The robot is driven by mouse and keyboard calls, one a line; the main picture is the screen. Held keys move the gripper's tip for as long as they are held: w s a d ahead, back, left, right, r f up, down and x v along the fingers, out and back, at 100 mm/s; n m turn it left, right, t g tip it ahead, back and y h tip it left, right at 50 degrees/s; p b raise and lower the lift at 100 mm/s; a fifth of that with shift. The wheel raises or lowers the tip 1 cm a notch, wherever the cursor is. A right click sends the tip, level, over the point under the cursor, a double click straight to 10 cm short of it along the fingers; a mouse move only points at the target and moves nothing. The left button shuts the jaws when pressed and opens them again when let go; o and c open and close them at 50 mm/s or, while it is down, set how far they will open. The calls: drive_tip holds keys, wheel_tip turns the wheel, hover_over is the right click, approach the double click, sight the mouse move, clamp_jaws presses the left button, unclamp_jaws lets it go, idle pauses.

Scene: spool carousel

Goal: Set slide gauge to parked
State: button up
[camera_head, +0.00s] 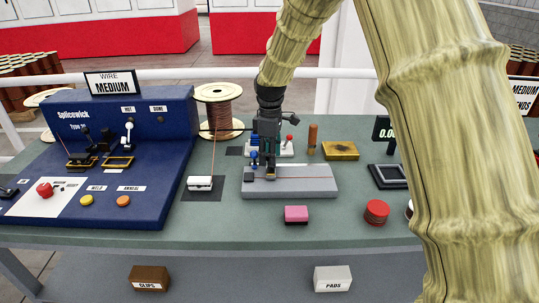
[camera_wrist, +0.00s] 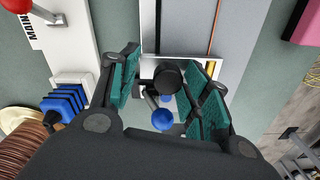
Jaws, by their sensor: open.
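The slide gauge appears to be the long grey slab (camera_head: 310,184) lying across the bench; it also shows in the wrist view (camera_wrist: 180,25) with a thin orange line along it. Its white carriage (camera_wrist: 203,67) is near the slab's left end in the head view. A black knob (camera_wrist: 168,77) and a blue ball (camera_wrist: 163,119) stand there. My gripper (camera_head: 267,172) points down over this end. In the wrist view my gripper (camera_wrist: 168,88) is open, with its green-padded fingers on either side of the black knob. Contact cannot be told. Any parked mark is hidden.
A white switch block (camera_head: 284,148) with a red lever stands close behind the slab. The blue Splicewick machine (camera_head: 150,190) is left, a wire spool (camera_head: 219,110) behind. A pink block (camera_head: 296,214) and red discs (camera_head: 376,212) sit in front.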

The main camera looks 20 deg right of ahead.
drive_tip(key=shift+s+r, duration=0.2)
drive_tip(key=shift+s, duration=0.55)
drive_tip(key=shift+w+f, duration=0.5)
drive_tip(key=shift+w, duration=0.05)
drive_tip(key=shift+s+r, duration=0.25)
drive_tip(key=c, duration=0.7)
clamp_jaws()
